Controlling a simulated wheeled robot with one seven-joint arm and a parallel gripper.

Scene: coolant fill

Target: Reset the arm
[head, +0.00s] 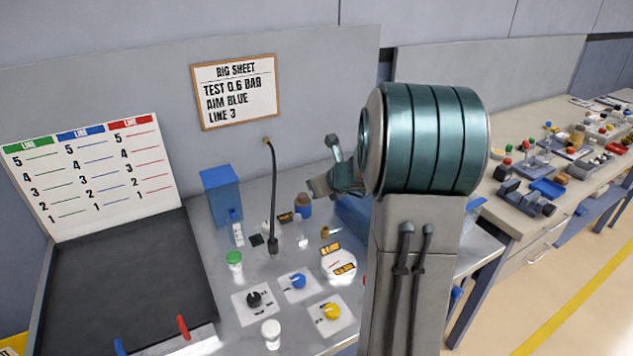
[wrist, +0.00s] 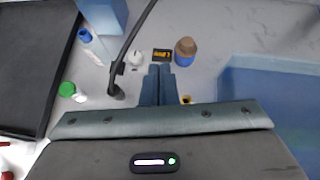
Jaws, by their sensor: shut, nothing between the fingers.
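My gripper shows in the wrist view (wrist: 158,72) with its two blue-grey fingers together and nothing between them. In the head view my large teal arm link stands upright right of centre and hides part of the bench behind it. The wrist view looks down on the bench, with the fingertips over the area by a small dark label with orange lettering (wrist: 162,56) and a brown-capped blue bottle (wrist: 185,52). I cannot tell the height of the fingertips above the bench. A black gooseneck tube (head: 273,200) rises left of my gripper, close to it in the wrist view.
A blue box (head: 220,193), a green-capped bottle (head: 234,262) and black, blue and yellow knobs (head: 331,312) stand on the bench. A dark panel (head: 130,280) lies at left. A blue bin (wrist: 270,100) is at right in the wrist view. Another cluttered bench (head: 530,205) stands further right.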

